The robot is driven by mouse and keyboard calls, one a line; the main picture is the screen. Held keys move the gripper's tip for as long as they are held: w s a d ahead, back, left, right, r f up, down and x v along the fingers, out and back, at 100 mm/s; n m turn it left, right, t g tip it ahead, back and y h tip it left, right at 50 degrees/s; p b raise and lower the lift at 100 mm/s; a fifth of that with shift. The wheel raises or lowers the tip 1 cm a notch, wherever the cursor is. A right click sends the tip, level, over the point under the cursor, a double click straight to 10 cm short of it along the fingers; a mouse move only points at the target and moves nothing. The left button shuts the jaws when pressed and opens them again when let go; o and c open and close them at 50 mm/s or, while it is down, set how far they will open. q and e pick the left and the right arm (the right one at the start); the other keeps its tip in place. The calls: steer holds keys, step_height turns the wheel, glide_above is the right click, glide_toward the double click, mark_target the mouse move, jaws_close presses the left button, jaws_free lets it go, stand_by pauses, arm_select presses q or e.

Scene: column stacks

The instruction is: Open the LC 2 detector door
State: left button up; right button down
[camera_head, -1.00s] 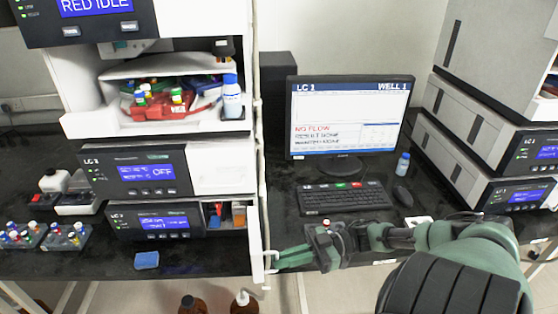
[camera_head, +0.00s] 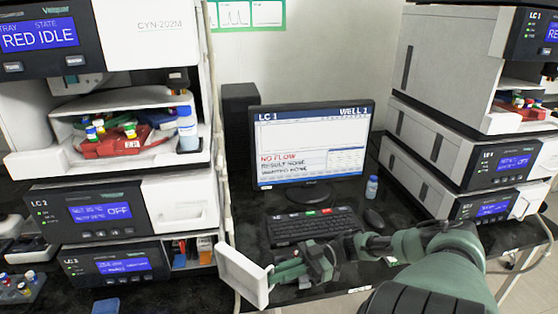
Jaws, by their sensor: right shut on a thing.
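The LC 2 detector (camera_head: 112,262) is the lowest module of the left stack, with a blue screen. Its white door (camera_head: 245,274) stands swung out to the right on the right side of the module. The open compartment shows blue and orange parts inside (camera_head: 190,252). My right gripper (camera_head: 275,275) is shut on the door at its right edge; the exact grip is small and partly hidden. My left gripper is not in view.
Above is another LC 2 module (camera_head: 125,213) with a shut white front. A keyboard (camera_head: 312,225), monitor (camera_head: 312,145), mouse (camera_head: 374,218) and small bottle (camera_head: 371,188) stand right of the door. The LC 1 stack (camera_head: 440,150) is on the right.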

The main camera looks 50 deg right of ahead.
steer(key=shift+w+d+r, duration=0.1)
steer(key=shift+w+r, duration=0.25)
steer(key=shift+w, duration=0.1)
steer(key=c, duration=1.6)
jaws_free()
steer(key=shift+w, duration=0.2)
steer(key=shift+o, duration=0.2)
steer(key=shift+w+a+f, duration=0.1)
steer(key=shift+a+f, duration=0.15)
steer(key=shift+d, duration=0.1)
steer(key=shift+s, duration=0.2)
steer(key=b+v, duration=0.2)
steer(key=v, duration=0.5)
steer(key=shift+s+d, duration=0.15)
steer(key=shift+d, duration=0.2)
